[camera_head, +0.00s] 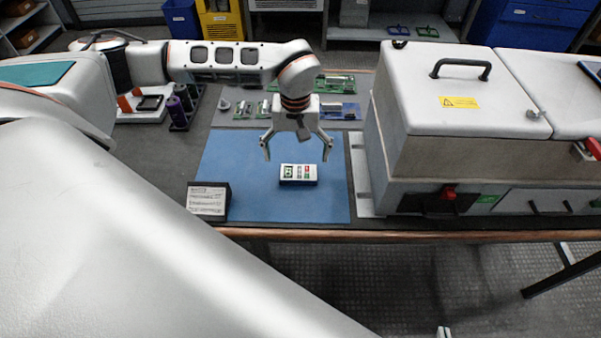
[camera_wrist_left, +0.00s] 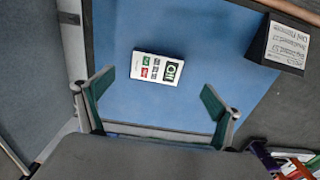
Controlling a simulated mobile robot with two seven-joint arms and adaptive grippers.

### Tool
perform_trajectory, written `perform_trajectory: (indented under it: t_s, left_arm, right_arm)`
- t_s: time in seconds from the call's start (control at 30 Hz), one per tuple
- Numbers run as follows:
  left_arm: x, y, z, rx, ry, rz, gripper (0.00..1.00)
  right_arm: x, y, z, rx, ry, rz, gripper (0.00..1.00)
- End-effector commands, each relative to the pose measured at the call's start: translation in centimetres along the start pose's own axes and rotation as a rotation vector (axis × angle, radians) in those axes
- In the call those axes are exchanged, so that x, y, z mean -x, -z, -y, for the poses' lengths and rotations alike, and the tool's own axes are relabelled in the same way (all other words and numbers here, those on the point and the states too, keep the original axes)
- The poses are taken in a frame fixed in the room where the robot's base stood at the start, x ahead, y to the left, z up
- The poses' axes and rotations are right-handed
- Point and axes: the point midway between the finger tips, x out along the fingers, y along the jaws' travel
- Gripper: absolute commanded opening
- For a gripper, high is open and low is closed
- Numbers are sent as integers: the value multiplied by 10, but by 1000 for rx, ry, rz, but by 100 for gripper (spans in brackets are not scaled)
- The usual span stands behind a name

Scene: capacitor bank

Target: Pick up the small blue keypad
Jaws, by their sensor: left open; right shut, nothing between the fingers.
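The small keypad (camera_head: 298,174) lies on the blue mat (camera_head: 240,160), with a white face, green and red keys and a dark blue edge. In the left wrist view the keypad (camera_wrist_left: 157,68) lies face up beyond the fingertips, untouched. My left gripper (camera_head: 297,152) points down above the mat, just behind the keypad in the head view. Its fingers are spread wide and empty, as the left wrist view also shows (camera_wrist_left: 155,100). Only a small tip of my right gripper (camera_head: 443,332) shows at the bottom edge of the head view; the rest is out of frame.
A black-framed sign (camera_head: 208,201) stands at the mat's front left corner. A large grey cabinet (camera_head: 450,110) with a handle stands right of the mat. Green and blue circuit boards (camera_head: 335,110) lie behind. The mat around the keypad is clear.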

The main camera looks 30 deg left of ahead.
Motion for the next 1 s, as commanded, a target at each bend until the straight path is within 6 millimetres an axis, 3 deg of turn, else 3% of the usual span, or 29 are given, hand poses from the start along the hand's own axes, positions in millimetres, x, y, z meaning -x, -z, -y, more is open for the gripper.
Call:
perform_trajectory:
  t_s: [0.5,0.8,0.83,1.0]
  left_arm:
    - [-62,6,-6,1,-3,5,92]
    - [-67,7,-6,0,-4,3,92]
    - [-67,7,-6,1,-4,3,90]
    - [-67,7,-6,1,-4,3,50]
  right_arm:
    - [-3,-14,1,0,1,18,0]
    - [-3,-14,1,0,1,18,0]
    - [-3,-14,1,0,1,18,0]
    - [-2,-12,0,0,0,14,0]
